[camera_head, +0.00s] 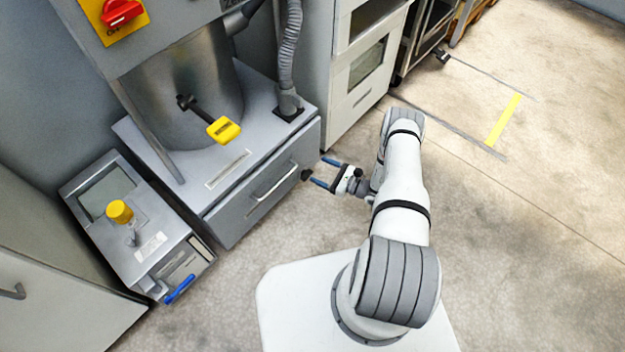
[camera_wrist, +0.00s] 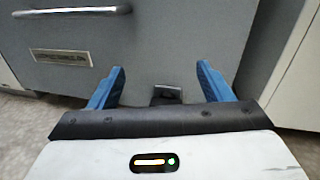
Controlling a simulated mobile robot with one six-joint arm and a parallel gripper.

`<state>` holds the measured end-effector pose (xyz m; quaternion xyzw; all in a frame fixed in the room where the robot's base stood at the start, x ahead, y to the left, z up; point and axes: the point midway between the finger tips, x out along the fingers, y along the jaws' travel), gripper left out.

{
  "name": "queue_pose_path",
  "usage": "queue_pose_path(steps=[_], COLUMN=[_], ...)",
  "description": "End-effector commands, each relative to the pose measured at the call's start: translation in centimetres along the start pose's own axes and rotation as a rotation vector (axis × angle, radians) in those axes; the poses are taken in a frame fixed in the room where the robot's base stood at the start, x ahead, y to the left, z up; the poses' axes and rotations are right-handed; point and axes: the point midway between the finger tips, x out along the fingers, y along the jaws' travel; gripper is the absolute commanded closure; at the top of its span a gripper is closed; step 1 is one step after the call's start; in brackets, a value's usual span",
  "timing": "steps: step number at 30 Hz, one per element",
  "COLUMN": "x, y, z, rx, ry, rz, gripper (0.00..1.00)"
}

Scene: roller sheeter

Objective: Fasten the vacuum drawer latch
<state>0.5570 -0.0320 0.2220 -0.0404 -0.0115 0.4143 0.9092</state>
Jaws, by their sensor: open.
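The grey vacuum drawer (camera_head: 240,213) is in the cabinet under the metal drum, and its front looks shut. It has a bar handle (camera_head: 272,181), which also shows at the upper left of the wrist view (camera_wrist: 70,12). A small black part, seemingly the latch (camera_head: 306,175), sits near the right edge of the drawer front. In the wrist view a dark latch-like piece (camera_wrist: 167,93) shows between the fingers, its lower part hidden by my gripper body. My gripper (camera_head: 319,172) is open, its blue fingers pointing at the drawer front. I cannot tell whether they touch anything.
A control box (camera_head: 140,235) with a screen, yellow knob and blue lever (camera_head: 180,289) stands left of the drawer. A yellow-handled lever (camera_head: 223,129) is at the drum. A white cabinet (camera_head: 360,80) stands to the right. The floor (camera_head: 480,230) right of my arm is clear.

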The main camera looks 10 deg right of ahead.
Motion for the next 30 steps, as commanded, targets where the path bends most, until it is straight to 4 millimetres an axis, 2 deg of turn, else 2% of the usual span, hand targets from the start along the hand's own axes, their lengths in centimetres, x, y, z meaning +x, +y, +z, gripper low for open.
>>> queue_pose_path(steps=[1,3,6,9,14,24,30], x=[-0.9,-1.8,-2.8,-3.2,-2.2,2.7,3.8], y=[0.9,1.6,2.4,2.8,2.6,1.4,1.1], z=[-3.2,-5.8,-8.2,-9.4,-9.7,-9.7,-9.6], rx=[0.027,0.049,0.071,0.081,0.083,0.083,0.085], ry=[-0.001,-0.002,-0.004,-0.003,-0.004,-0.004,-0.004], rz=[-0.05,-0.109,-0.172,-0.205,-0.215,-0.218,-0.221], gripper=[0.27,0.27,0.27,0.27,0.27,0.27,0.27])
